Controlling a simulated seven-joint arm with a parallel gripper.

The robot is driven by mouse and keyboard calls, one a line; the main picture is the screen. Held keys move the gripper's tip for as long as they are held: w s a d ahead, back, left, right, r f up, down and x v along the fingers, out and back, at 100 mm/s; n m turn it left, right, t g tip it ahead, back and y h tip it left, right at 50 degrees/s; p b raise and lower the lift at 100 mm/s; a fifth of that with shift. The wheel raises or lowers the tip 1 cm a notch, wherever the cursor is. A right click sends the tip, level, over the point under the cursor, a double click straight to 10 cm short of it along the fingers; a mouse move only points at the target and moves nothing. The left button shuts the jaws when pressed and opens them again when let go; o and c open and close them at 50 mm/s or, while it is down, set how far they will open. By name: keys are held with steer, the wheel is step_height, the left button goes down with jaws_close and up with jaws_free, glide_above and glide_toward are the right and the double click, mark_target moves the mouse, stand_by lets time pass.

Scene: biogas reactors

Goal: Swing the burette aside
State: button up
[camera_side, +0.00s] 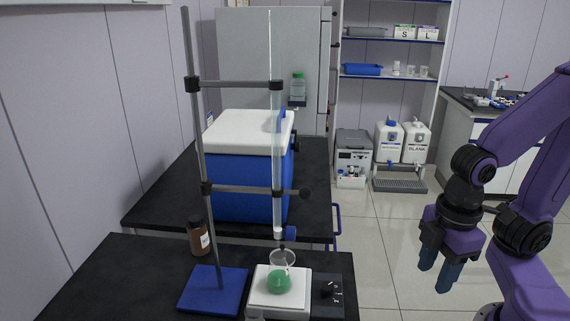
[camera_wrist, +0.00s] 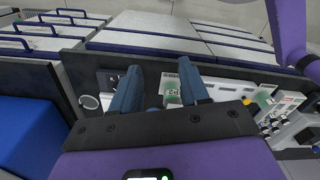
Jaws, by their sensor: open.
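The burette (camera_side: 276,150) is a tall, clear upright tube in the side view. Two dark clamp arms, an upper one (camera_side: 236,84) and a lower one (camera_side: 240,189), hold it beside a slightly tilted-looking grey rod (camera_side: 199,140) on a blue base (camera_side: 214,290). Its lower end is above a flask with green liquid (camera_side: 279,281), which stands on a white stirrer plate (camera_side: 264,300). My gripper (camera_side: 437,276) is open and empty, pointing down, well to the right of the burette and apart from it. Its blue fingers also show in the wrist view (camera_wrist: 160,82), where I cannot make out the burette.
A blue cooler with a white lid (camera_side: 247,165) stands behind the burette. A brown bottle (camera_side: 199,237) stands left of the rod. A dark knob (camera_side: 305,194) sticks out right of the lower clamp. Open floor (camera_side: 375,265) lies between bench and gripper.

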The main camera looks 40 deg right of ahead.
steer(key=c, duration=0.4)
steer(key=shift+w+a+r, duration=0.2)
steer(key=shift+w+a, duration=0.05)
jaws_close()
steer(key=w+a+r+n+t+h, duration=0.1)
steer(key=w+a+r+n, duration=0.65)
steer(key=r, duration=0.25)
steer(key=w+a+r+n+t+h, duration=0.1)
steer(key=w+a+r+n+t, duration=0.1)
steer(key=w+a+r+n, duration=0.65)
steer(key=w+d+f, duration=0.4)
steer(key=d+f, duration=0.1)
steer(key=f, duration=0.2)
steer(key=shift+f+n, duration=0.3)
steer(key=shift+f, duration=0.1)
